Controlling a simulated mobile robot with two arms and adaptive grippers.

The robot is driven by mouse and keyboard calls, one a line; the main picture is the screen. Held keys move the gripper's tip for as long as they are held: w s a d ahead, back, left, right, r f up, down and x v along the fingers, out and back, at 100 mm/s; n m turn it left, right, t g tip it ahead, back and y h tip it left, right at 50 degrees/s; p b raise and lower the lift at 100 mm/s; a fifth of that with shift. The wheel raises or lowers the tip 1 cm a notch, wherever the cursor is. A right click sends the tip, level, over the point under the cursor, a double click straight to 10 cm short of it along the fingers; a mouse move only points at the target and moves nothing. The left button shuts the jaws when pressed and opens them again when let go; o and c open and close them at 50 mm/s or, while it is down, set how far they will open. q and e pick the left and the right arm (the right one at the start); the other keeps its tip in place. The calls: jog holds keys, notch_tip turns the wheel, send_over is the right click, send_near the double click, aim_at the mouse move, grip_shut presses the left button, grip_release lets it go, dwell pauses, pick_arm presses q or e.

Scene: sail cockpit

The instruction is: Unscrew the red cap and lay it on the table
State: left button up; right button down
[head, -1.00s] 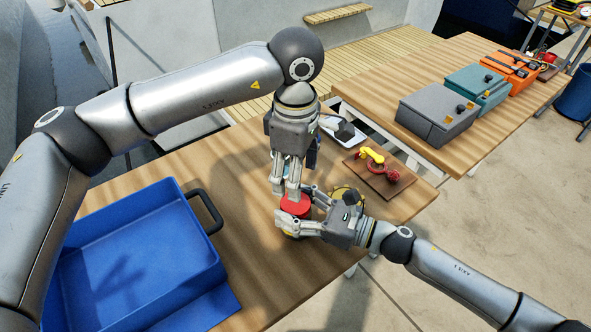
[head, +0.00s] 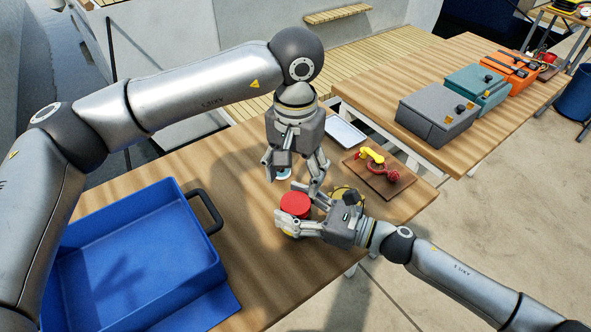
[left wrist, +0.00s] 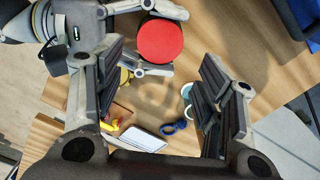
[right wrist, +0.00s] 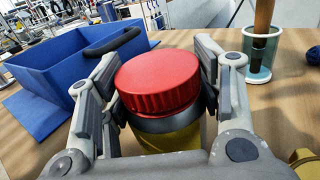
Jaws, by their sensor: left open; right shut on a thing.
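The red cap (head: 295,203) sits on top of a yellow jar (right wrist: 170,137) with a dark grey collar. The jar stands on the wooden table (head: 245,255). My right gripper (head: 298,213) is shut on the jar, its fingers on both sides just below the cap. The cap also shows from above in the left wrist view (left wrist: 160,41) and close up in the right wrist view (right wrist: 159,80). My left gripper (head: 295,180) is open and empty above the table, a little behind the cap and apart from it. I cannot tell whether the cap's thread is loose.
A blue bin (head: 130,262) with a dark handle stands at the left. Behind the jar are a clear cup (right wrist: 261,52) with a wooden handle in it, blue cord (left wrist: 180,127) and a white tray (head: 345,133). A brown board (head: 397,183) holds red and yellow hardware.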

aim_at(296, 203)
pick_arm(q)
jog(key=shift+m, duration=0.5)
jog(key=shift+f, duration=4)
jog(key=c, duration=0.9)
jog(key=shift+n, duration=1.7)
jog(key=o, duration=1.1)
jog(key=shift+o, duration=0.2)
